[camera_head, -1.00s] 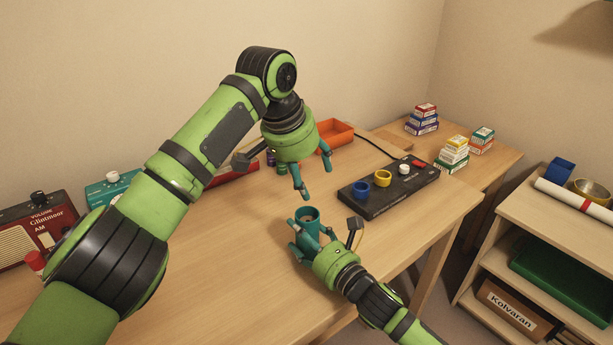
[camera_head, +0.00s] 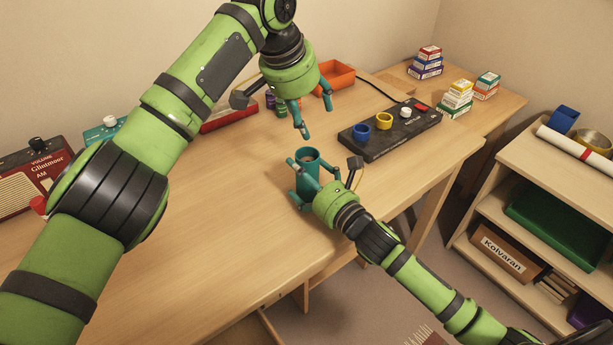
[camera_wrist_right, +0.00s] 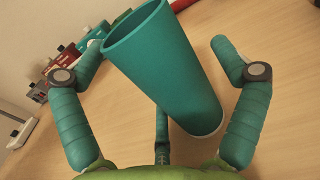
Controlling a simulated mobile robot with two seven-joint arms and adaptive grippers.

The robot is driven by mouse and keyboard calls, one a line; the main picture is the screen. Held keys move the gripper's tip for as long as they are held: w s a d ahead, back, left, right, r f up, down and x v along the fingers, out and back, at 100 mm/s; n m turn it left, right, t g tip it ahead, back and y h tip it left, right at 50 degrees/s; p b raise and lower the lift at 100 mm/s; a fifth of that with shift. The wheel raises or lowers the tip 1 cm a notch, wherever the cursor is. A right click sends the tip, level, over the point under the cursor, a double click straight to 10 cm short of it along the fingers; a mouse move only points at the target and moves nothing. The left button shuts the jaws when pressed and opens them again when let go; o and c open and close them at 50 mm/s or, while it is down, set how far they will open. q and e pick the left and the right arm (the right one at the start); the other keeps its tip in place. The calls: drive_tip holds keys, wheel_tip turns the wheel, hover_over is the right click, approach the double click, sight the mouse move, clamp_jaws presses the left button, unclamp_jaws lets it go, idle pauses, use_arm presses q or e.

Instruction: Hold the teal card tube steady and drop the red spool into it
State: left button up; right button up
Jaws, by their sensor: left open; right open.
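The teal card tube (camera_head: 310,178) stands upright on the desk near its front edge, its open mouth up. My right gripper (camera_head: 314,180) is open around it, a finger on either side. In the right wrist view the tube (camera_wrist_right: 165,65) stands between the spread fingers, with a gap on both sides. My left gripper (camera_head: 316,119) is open and points down, apart from the tube, above and behind its mouth in the picture. I see nothing between its fingers. I cannot pick out the red spool for certain; the tube's inside is too small to read.
A black panel (camera_head: 385,143) with a blue and a yellow ring lies right of the tube. An orange tray (camera_head: 336,76) and small purple and green pieces (camera_head: 282,106) are behind. A radio (camera_head: 32,180) stands far left. Desk left of the tube is clear.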

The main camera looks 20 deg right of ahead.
drive_tip(key=v, duration=1.2)
